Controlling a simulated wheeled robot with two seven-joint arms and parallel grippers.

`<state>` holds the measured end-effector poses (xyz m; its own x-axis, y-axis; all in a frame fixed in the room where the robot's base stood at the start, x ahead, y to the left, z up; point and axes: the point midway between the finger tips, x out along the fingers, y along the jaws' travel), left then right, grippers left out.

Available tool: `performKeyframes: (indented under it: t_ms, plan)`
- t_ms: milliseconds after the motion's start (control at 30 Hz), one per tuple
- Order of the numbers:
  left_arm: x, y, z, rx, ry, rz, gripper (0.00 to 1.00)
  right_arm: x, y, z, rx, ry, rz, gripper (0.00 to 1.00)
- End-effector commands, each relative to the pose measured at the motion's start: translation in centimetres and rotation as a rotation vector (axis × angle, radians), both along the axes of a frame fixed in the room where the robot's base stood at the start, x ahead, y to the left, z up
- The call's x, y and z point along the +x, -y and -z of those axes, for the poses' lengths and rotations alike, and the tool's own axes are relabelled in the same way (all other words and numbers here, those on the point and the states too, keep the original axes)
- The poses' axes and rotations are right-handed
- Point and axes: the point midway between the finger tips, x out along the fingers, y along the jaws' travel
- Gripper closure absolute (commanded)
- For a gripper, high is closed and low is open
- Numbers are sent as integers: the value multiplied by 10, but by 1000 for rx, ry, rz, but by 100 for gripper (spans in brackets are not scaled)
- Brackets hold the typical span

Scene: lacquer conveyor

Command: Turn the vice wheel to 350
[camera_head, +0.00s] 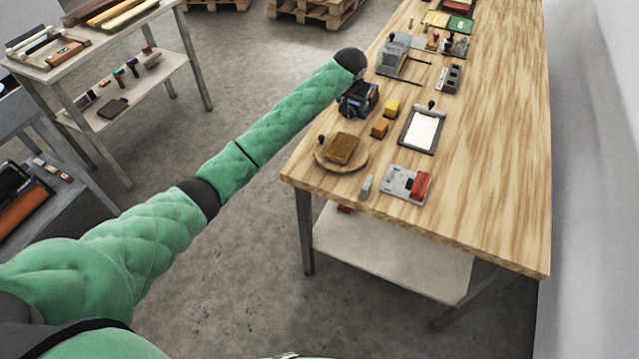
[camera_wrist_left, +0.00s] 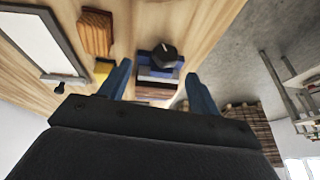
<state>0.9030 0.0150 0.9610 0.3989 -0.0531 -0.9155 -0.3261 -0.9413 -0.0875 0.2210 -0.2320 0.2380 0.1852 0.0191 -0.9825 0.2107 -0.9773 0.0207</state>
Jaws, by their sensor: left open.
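The vice (camera_wrist_left: 157,76), a blue and grey block-like body, lies ahead of my left gripper in the left wrist view. Its black round wheel (camera_wrist_left: 163,57) sits on top and has a small pale mark; I cannot read its setting. My left gripper (camera_wrist_left: 158,70) is open, with one blue finger on each side of the vice in the picture; I cannot tell whether they touch it. In the head view my left gripper (camera_head: 358,99) is over the table's left edge, and the vice is hard to tell apart from it. My right gripper is not in view.
On the wooden table (camera_head: 480,180), a yellow block (camera_head: 392,107), an orange block (camera_head: 380,129) and a clipboard (camera_head: 422,130) lie right of the gripper. A round board (camera_head: 325,157) with a brown block is nearer. A grey device (camera_head: 393,60) stands beyond. The table's right side is clear.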

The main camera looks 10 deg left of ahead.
Motion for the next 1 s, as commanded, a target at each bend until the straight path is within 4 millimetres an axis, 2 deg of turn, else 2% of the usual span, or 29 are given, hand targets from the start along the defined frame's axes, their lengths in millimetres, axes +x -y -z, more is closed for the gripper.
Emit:
performKeyframes:
  t_ms: [33,200,500,1000]
  plan:
    - [-9,5,6,-9,3,12,37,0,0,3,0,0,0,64]
    - [-32,13,11,-28,25,44,37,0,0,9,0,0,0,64]
    - [-71,19,18,-61,63,87,37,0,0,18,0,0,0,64]
    - [-136,12,28,-107,126,119,37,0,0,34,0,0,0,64]
